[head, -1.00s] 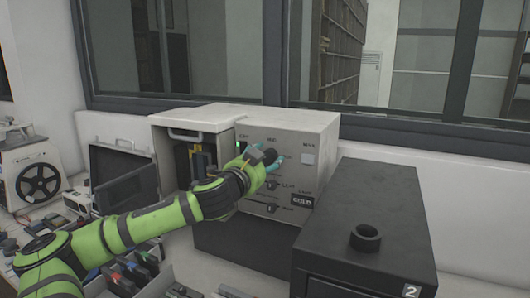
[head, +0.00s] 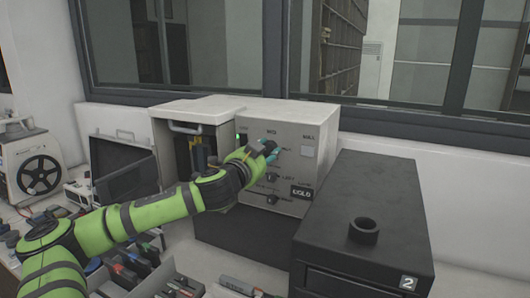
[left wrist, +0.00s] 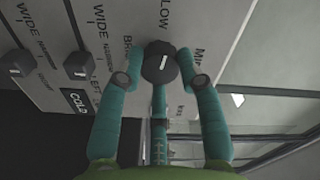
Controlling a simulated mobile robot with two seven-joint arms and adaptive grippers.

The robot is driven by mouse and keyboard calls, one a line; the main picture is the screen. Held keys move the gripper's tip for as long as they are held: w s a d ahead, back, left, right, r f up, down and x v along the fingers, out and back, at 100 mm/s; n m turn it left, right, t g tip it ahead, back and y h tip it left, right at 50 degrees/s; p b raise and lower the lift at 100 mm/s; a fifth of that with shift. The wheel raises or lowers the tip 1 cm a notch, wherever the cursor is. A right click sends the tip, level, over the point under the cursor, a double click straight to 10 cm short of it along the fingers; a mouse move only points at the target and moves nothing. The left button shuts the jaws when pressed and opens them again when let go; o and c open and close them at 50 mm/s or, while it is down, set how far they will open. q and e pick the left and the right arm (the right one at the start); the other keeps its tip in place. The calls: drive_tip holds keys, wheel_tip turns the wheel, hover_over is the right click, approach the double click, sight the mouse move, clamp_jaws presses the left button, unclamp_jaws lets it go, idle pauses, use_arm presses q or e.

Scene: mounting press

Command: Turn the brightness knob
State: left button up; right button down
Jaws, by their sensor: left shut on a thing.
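The grey machine (head: 312,138) has a front panel with several dark knobs and printed labels. My left gripper (head: 268,153) reaches the upper part of this panel. In the left wrist view, a round black knob (left wrist: 160,62) with a white pointer line sits between the two teal fingertips of the same gripper (left wrist: 161,78). The fingers are shut on it from both sides. Lettering beginning "BR" is beside the knob, partly covered by a finger, and "LOW" is by its edge. I take it for the brightness knob. My right gripper is not in view.
A black box (head: 370,205) with a short round tube on top stands right of the machine. An open case (head: 122,170) and clutter lie left.

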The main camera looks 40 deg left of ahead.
use_arm(q)
drive_tip(key=m, duration=0.3)
drive_tip(key=m+p, duration=0.1)
drive_tip(key=m, duration=0.2)
drive_tip(key=shift+r+m, duration=0.15)
drive_tip(key=shift+m, duration=0.25)
drive_tip(key=m+p, duration=0.4)
drive_tip(key=m, duration=0.4)
drive_tip(key=shift+a+m, duration=0.1)
drive_tip(key=shift+m, duration=0.4)
drive_tip(key=o, duration=1.1)
drive_tip(key=shift+o, duration=0.2)
